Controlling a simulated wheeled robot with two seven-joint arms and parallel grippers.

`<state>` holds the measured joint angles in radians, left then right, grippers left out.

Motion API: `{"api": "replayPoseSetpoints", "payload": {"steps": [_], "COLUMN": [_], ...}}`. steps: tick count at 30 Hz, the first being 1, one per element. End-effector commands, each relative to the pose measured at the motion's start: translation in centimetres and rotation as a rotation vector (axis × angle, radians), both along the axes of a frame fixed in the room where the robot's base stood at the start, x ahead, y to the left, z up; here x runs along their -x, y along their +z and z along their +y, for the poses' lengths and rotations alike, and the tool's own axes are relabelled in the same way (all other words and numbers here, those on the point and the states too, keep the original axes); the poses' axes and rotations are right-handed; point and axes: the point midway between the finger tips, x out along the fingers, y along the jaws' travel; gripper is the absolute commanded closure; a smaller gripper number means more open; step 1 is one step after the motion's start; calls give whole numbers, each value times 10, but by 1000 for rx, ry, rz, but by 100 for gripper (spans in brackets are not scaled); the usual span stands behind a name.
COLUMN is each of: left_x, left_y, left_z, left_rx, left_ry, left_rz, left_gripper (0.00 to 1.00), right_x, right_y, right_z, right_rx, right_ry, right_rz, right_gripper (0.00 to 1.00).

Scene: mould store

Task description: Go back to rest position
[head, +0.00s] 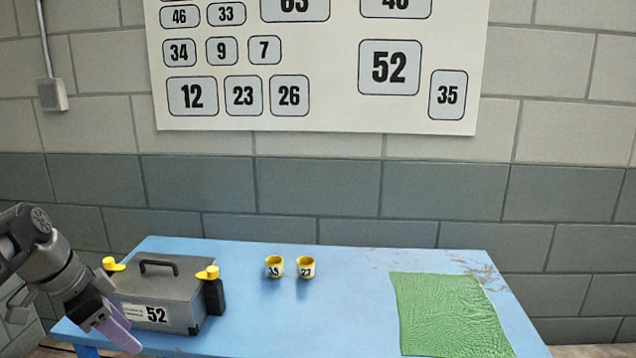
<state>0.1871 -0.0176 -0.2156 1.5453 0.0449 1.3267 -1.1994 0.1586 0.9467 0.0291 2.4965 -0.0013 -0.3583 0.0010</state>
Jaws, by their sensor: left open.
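My left gripper (122,334) hangs at the lower left, pointing down and right, in front of the left part of the grey box. Its pale purple finger shows; it is open and nothing is seen in it. The grey box (185,283) has a dark handle on its lid and a label reading 52. It stands closed on the left of the blue table (335,320). A yellow-topped black piece (213,292) is at its right end, and another yellow top (112,264) shows at its left. My right gripper is out of view.
Two small yellow-rimmed cups with number labels, one reading 35 (275,268) and another (306,268), stand mid-table near the back. A green cloth (445,315) lies at the right. The front middle of the table is clear. A number board (320,100) hangs on the block wall.

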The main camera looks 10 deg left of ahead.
Motion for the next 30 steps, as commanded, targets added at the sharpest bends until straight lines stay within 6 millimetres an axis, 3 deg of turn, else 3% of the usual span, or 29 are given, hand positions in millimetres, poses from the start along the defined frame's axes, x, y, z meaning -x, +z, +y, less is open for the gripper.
{"api": "replayPoseSetpoints", "payload": {"steps": [11, 17, 20, 24, 28, 30], "left_x": [-48, -86, -105, -115, -92, -67], "left_y": [-5, -51, -96, -188, -274, -316], "left_z": [19, 7, -13, -65, -126, -159], "left_rx": [8, 56, 97, 173, 241, 268], "left_ry": [310, 504, 607, 744, 841, 876], "left_rz": [-129, -174, -175, -136, -65, -12], "left_gripper": [51, 51, 51, 51, 51, 51], "right_x": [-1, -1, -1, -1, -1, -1], "right_y": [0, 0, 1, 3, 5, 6], "right_z": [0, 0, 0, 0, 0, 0], "right_rx": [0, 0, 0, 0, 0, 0], "right_ry": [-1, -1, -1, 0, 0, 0], "right_rz": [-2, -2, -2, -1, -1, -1], "right_gripper": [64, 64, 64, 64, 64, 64]}}
